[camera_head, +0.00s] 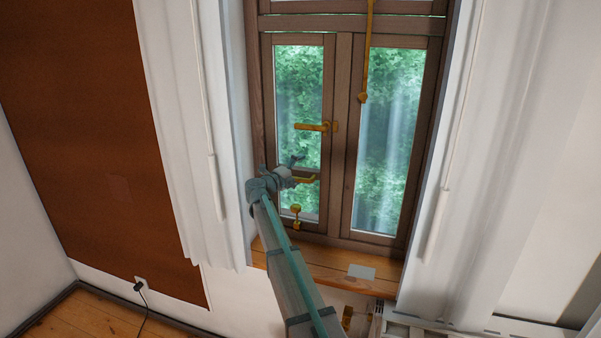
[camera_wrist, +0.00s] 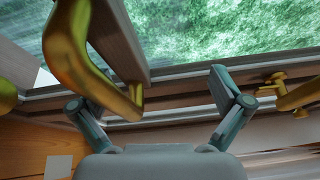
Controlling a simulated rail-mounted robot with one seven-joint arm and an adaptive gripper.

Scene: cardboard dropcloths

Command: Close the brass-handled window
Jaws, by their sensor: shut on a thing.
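The brown wooden window (camera_head: 343,130) has two glazed casements. Its left casement (camera_head: 327,85) carries an upper brass handle (camera_head: 308,126) and a lower brass handle (camera_head: 303,180). In the wrist view, a large curved brass handle (camera_wrist: 80,50) hangs along the wooden sash edge (camera_wrist: 115,40). The sash corner appears to stand off the frame, slightly ajar. My gripper (camera_head: 298,169) is at the lower part of the left casement. In the wrist view my gripper (camera_wrist: 165,108) has its fingers either side of the handle's lower end, which lies nearer the left finger. Contact is hard to see.
A wooden sill (camera_head: 320,267) with a pale flat card (camera_head: 361,272) lies below. A brass fitting (camera_head: 296,211) sits low on the left casement, and a brass rod (camera_head: 368,50) hangs at the right casement. White curtains (camera_head: 180,130) flank the window. More brass fittings (camera_wrist: 300,97) show at wrist right.

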